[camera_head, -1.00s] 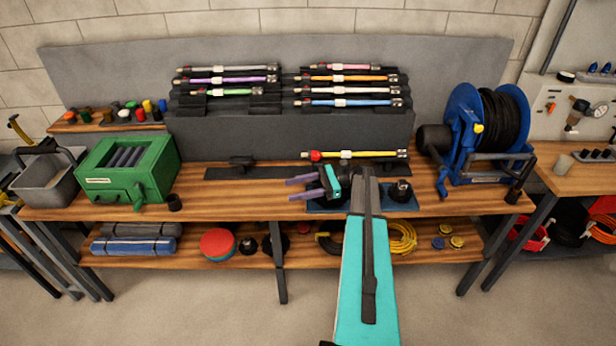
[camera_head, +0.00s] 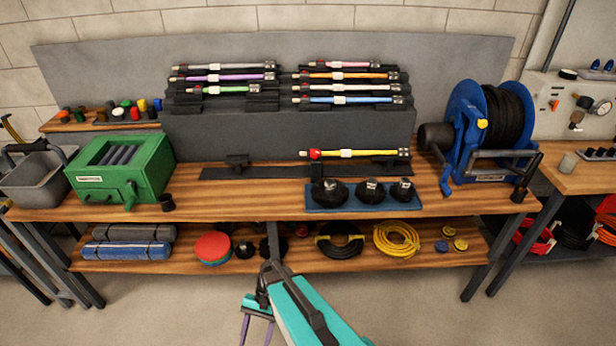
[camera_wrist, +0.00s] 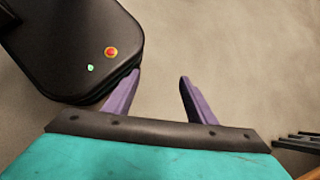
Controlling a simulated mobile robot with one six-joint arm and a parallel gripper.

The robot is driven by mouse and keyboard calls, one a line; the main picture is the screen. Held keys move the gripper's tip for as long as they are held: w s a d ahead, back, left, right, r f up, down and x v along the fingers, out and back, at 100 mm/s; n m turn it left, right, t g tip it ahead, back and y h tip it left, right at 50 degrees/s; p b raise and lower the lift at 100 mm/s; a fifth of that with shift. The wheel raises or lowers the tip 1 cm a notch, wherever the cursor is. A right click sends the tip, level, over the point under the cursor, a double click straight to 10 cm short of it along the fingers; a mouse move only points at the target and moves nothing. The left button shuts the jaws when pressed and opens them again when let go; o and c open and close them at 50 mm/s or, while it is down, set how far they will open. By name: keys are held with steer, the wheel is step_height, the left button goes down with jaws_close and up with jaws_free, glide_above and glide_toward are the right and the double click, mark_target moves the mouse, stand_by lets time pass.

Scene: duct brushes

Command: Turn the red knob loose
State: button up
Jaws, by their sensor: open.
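The red knob (camera_head: 315,154) is at the left end of a yellow rod (camera_head: 377,153), which lies level above the back of the bench. A white band sits on the rod beside the knob. My gripper (camera_head: 256,330) hangs low in front of the bench, well below and to the left of the knob, fingers pointing down. In the wrist view its two purple fingers (camera_wrist: 158,92) are wide apart with only floor between them. The knob is not in the wrist view.
A blue tray (camera_head: 330,209) with black brush heads stands at the bench front. A grey rack (camera_head: 290,135) of coloured rods stands behind. A green box (camera_head: 120,170) is at left, a blue hose reel (camera_head: 465,130) at right. The lower shelf (camera_head: 180,258) holds coils and rolls.

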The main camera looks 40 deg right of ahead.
steer(key=s+f+n+g+h+b, duration=0.1)
steer(key=s+f+n+h, duration=0.2)
steer(key=s, duration=0.4)
steer(key=s+f+n+g+h+b, duration=0.1)
steer(key=s+f+n+h+b, duration=0.1)
steer(key=s+f+n+h, duration=0.2)
steer(key=s+n, duration=0.3)
steer(key=shift+s+f, duration=0.15)
steer(key=shift+f, duration=0.25)
steer(key=shift+a, duration=0.1)
steer(key=c, duration=0.5)
steer(key=shift+s, duration=0.15)
